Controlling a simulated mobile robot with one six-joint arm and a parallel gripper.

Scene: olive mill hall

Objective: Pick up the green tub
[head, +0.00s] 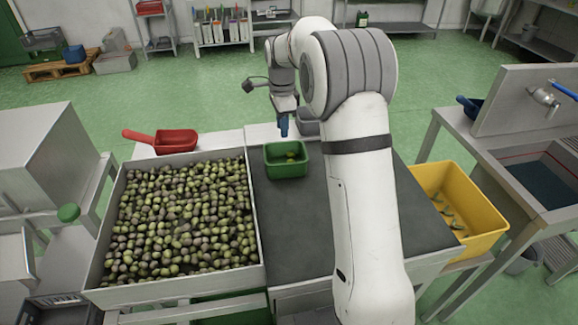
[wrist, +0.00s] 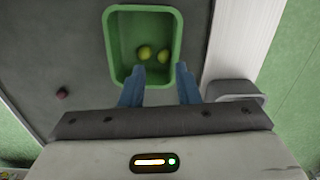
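The green tub (head: 287,168) stands upright on the dark belt surface, near its far end. It holds two yellow-green olives, which show clearly in the wrist view. My gripper (head: 284,126) is above the tub's far edge in the head view, pointing down. In the wrist view my gripper (wrist: 159,93) has two blue fingers spread apart with nothing between them. The fingertips overlap the near rim of the green tub (wrist: 118,50) in that view. I cannot tell whether they touch it.
A large tray of olives (head: 105,225) is left of the belt (head: 290,230), with a red scoop (head: 172,141) behind it. A yellow crate (head: 477,198) stands on the right, beside a sink (head: 530,160). A small grey container (wrist: 234,90) is near the fingers.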

